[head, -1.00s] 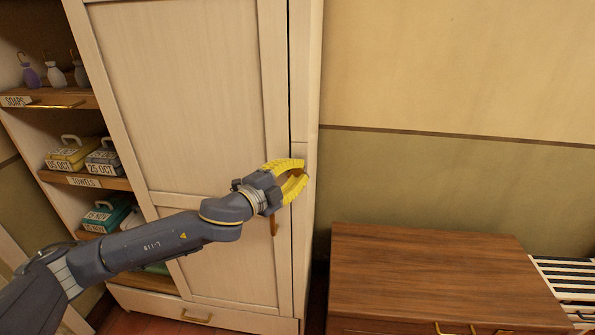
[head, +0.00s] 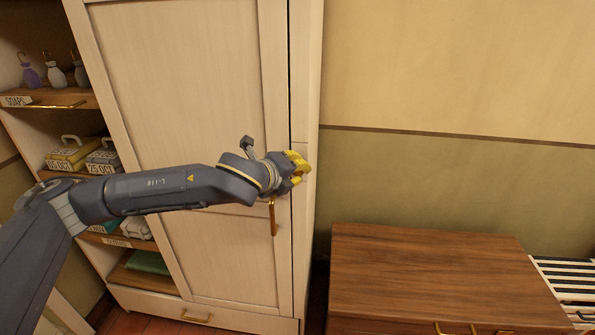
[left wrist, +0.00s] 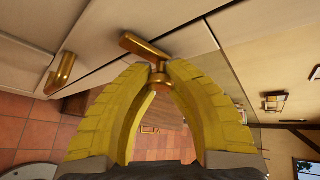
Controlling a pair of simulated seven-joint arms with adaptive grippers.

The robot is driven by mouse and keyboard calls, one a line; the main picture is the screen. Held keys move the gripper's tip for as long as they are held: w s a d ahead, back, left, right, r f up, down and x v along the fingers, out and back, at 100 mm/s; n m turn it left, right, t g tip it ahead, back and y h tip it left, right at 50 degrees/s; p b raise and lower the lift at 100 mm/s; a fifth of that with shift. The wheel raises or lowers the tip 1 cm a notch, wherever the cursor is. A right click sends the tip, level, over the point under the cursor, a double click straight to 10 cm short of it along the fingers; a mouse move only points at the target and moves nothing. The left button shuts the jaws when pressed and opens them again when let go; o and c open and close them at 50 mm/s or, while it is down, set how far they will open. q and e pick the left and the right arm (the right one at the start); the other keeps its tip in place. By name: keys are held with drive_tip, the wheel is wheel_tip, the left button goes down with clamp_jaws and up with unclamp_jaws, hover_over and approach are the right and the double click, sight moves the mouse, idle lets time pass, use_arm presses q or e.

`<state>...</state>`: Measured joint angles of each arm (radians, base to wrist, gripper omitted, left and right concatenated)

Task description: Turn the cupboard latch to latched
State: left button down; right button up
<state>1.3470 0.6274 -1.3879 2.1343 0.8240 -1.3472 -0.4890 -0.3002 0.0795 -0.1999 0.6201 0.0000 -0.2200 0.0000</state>
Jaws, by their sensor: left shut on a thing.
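The cupboard latch is a brass bar (left wrist: 145,47) with a stem between my fingertips in the left wrist view. The bar slants near the seam at the door's edge; I cannot tell whether it is latched. My left gripper (head: 300,167) is at the right edge of the cupboard door (head: 180,90), its yellow fingers turned partly edge-on. In the left wrist view the gripper (left wrist: 160,70) is shut on the latch, one finger on each side of the stem. In the head view the gripper hides the latch. My right gripper is in neither view.
A brass door handle (head: 273,218) hangs just below my wrist. Open shelves with bottles and labelled boxes (head: 72,152) stand left of the door. A low wooden chest (head: 435,275) stands to the right. The wall above it is clear.

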use_arm(q)
drive_tip(key=shift+r+m+y, duration=0.2)
drive_tip(key=shift+m+y, duration=0.3)
drive_tip(key=shift+y, duration=0.1)
idle(0.3)
drive_tip(key=c, duration=1.1)
unclamp_jaws()
drive_tip(key=shift+f, duration=0.15)
drive_tip(key=v, duration=1.2)
drive_tip(key=shift+d+r, duration=0.15)
drive_tip(key=shift+r, duration=0.05)
